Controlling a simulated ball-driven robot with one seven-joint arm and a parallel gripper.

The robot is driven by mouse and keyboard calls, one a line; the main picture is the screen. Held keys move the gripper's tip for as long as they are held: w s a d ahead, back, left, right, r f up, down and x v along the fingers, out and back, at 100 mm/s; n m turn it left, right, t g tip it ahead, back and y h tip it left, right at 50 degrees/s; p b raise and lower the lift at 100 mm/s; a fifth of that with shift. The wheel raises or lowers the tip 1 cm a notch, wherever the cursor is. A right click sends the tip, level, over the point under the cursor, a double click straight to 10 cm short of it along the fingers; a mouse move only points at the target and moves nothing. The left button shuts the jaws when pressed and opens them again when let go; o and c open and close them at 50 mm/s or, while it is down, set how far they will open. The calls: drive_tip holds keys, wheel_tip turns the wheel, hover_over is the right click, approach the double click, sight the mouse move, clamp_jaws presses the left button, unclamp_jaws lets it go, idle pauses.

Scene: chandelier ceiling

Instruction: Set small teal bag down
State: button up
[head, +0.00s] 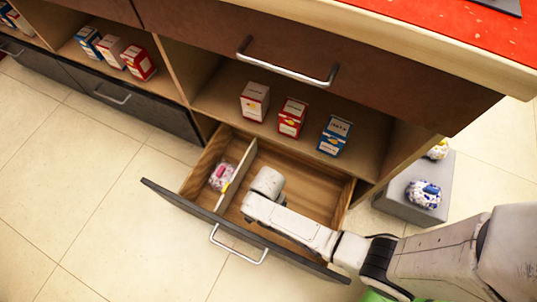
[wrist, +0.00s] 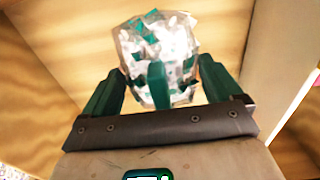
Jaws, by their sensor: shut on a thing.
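The small teal bag (wrist: 178,38), crumpled and shiny with white and teal patches, is between the teal fingers of my gripper (wrist: 158,85). My gripper is shut on it. In the head view my gripper (head: 266,184) reaches down into the larger right compartment of the open drawer (head: 318,212), near the divider. The bag is hidden beneath my gripper there. In the wrist view, wooden surfaces surround the bag; whether it touches the drawer floor, I cannot tell.
A pink and white bag (head: 221,178) lies in the drawer's narrow left compartment, beyond the divider (head: 239,166). Several small boxes (head: 291,117) stand on the shelf above. A blue and white bag (head: 424,193) sits on a grey block (head: 402,207) at right. The right compartment otherwise looks clear.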

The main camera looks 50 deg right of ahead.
drive_tip(key=shift+f+b, duration=1.15)
drive_tip(key=shift+f, duration=0.9)
drive_tip(key=shift+f, duration=0.15)
drive_tip(key=o, duration=0.8)
drive_tip(key=shift+c, duration=0.2)
wheel_tip(320, 180, up, 12)
drive_tip(key=p, duration=0.6)
drive_tip(key=shift+p, duration=0.35)
drive_tip(key=s+d+r+n, duration=0.4)
drive_tip(key=r+n, duration=0.3)
drive_tip(key=r, duration=0.2)
drive_tip(key=s+d+r+n+t, duration=0.1)
drive_tip(key=s+d+r+n, duration=0.3)
drive_tip(key=r+n, duration=0.3)
wheel_tip(320, 180, up, 3)
drive_tip(key=shift+s+r, duration=0.2)
drive_tip(key=shift+s, duration=0.55)
